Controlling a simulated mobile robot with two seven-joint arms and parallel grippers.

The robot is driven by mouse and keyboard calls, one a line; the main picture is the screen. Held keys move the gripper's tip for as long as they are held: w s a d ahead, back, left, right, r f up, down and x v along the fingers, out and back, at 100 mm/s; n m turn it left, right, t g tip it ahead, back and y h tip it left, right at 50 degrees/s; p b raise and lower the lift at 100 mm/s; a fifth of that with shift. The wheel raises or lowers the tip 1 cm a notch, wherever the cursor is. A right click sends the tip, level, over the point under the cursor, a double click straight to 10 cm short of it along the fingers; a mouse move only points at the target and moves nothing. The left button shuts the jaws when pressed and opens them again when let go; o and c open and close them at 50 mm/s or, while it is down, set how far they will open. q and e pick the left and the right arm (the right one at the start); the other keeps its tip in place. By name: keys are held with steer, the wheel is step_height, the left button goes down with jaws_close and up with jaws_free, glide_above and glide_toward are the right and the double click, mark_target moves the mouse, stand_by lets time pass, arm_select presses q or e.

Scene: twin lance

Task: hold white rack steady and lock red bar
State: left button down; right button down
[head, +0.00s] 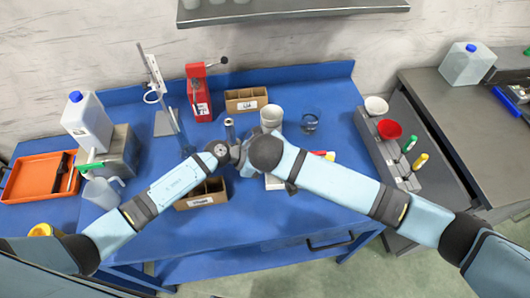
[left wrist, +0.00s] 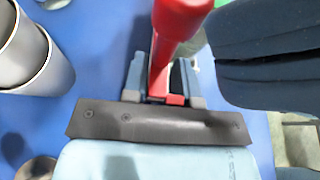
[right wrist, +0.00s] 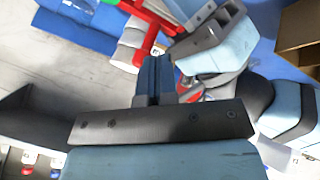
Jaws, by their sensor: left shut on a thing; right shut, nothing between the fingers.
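In the left wrist view, my left gripper (left wrist: 165,88) is shut on the red bar (left wrist: 182,18), whose thick round end rises toward the camera. In the right wrist view, a red piece with green edges (right wrist: 150,28) lies just beyond my right gripper (right wrist: 155,75). The right fingers are closed together and empty, close to the left gripper. In the head view, both hands meet over the table's middle, and the arms hide their fingertips. A white piece (head: 275,182), perhaps the white rack, shows partly under the right forearm. I cannot tell whether the bar touches it.
A cardboard box (head: 203,194) stands below the left hand and another (head: 246,101) behind. A white cup (head: 271,117) and a glass bowl (head: 309,122) stand close behind the hands. A red device (head: 199,95) is at the back.

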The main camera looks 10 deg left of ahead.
steer(key=shift+d, duration=0.1)
steer(key=d, duration=0.3)
steer(key=shift+w, duration=0.4)
steer(key=s+a+r, duration=0.1)
steer(key=s+r, duration=0.7)
steer(key=s, duration=0.1)
steer(key=shift+s+r, duration=0.15)
steer(key=shift+s, duration=0.05)
stand_by(0.4)
